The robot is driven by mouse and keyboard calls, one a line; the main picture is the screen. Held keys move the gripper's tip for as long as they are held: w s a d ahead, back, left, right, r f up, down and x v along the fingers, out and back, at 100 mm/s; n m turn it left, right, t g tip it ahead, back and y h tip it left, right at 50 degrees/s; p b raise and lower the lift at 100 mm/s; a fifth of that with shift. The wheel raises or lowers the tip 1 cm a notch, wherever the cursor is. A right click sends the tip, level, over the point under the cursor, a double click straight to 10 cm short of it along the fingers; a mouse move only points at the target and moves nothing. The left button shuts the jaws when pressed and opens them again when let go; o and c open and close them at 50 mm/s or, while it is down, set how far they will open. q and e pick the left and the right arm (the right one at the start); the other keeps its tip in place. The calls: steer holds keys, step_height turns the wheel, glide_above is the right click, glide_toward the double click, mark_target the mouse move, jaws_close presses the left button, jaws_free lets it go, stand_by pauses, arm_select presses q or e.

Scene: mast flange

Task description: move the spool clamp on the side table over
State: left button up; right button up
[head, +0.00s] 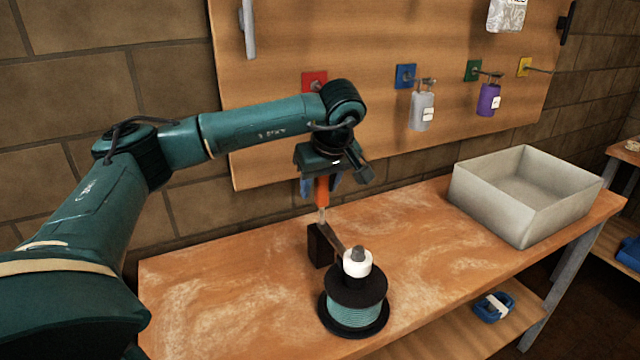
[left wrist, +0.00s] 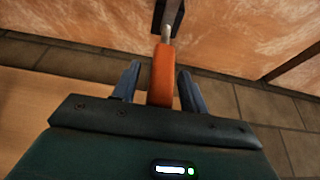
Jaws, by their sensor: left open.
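The spool clamp has a dark block (head: 319,246) on the wooden bench (head: 215,290). An upright orange handle (head: 322,191) rises from it, and a metal arm reaches toward the spool's top. The spool (head: 354,312), dark with teal windings, stands in front with a white cap (head: 357,264) on top. My left gripper (head: 321,183) is over the handle, pointing down. In the left wrist view the orange handle (left wrist: 162,78) lies between the two open fingers of my left gripper (left wrist: 159,76), with gaps seen on both sides. My right gripper is not in view.
A grey open bin (head: 525,195) stands on the bench at right. A wooden pegboard (head: 290,60) behind holds a grey bottle (head: 421,110) and a purple one (head: 489,100) on hooks. A blue item (head: 493,306) lies on the lower shelf. The bench left of the clamp is clear.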

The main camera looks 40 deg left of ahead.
arm_select(q)
steer(key=shift+a+f, duration=0.1)
steer(key=shift+f, duration=0.1)
jaws_close()
stand_by(0.4)
